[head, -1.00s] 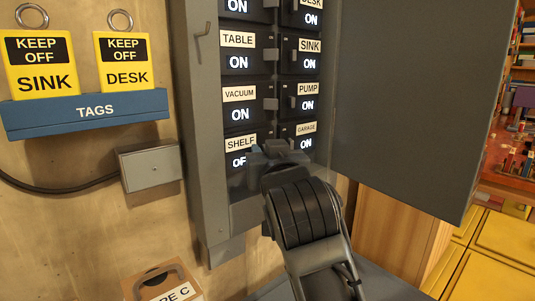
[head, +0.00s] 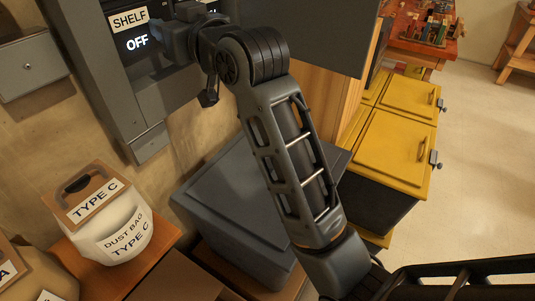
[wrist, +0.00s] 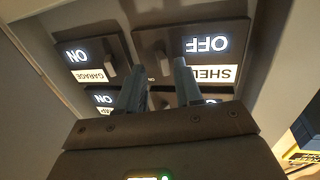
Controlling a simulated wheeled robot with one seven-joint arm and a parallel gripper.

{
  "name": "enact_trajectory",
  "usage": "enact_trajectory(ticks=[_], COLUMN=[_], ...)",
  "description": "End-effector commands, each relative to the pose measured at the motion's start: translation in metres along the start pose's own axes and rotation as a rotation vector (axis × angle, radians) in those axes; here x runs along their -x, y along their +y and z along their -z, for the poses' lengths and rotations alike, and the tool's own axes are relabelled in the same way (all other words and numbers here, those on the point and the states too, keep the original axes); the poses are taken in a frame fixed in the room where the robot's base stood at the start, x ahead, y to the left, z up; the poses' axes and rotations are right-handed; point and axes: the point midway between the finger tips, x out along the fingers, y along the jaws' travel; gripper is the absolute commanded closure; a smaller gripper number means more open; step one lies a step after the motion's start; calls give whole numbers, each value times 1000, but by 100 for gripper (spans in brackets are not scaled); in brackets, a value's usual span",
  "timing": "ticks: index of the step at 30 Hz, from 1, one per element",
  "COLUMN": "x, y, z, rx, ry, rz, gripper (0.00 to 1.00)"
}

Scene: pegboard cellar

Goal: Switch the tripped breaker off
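The SHELF breaker (head: 130,38) reads OFF in the head view, low in the grey panel (head: 110,80). In the wrist view, which is upside down, the SHELF breaker (wrist: 208,55) also reads OFF. The GARAGE breaker (wrist: 90,60) beside it reads ON. My gripper (wrist: 158,80) is at the SHELF breaker, its two fingers apart with a gap between them. The SHELF lever (wrist: 160,66) shows near the gap; I cannot tell whether a finger touches it. My gripper in the head view (head: 168,42) partly hides the breakers. No breaker in view reads tripped.
A grey box (head: 30,65) is on the wall at left. A TYPE C dust bag (head: 120,232) stands on a wooden surface below. A dark grey bin (head: 235,205) is under my arm. Yellow-lidded bins (head: 395,145) stand right; floor (head: 480,170) beyond is clear.

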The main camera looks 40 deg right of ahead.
Motion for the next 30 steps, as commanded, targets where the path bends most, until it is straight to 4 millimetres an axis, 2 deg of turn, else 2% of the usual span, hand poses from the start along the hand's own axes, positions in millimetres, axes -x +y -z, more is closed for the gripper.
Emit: enact_trajectory(ticks=[14, 27, 30], x=[-2, 77, 78], y=[14, 32, 31], z=[-2, -2, -23], rx=[0, 2, -18], ry=[2, 2, -15], rz=[243, 246, 231], gripper=[65, 65, 65])
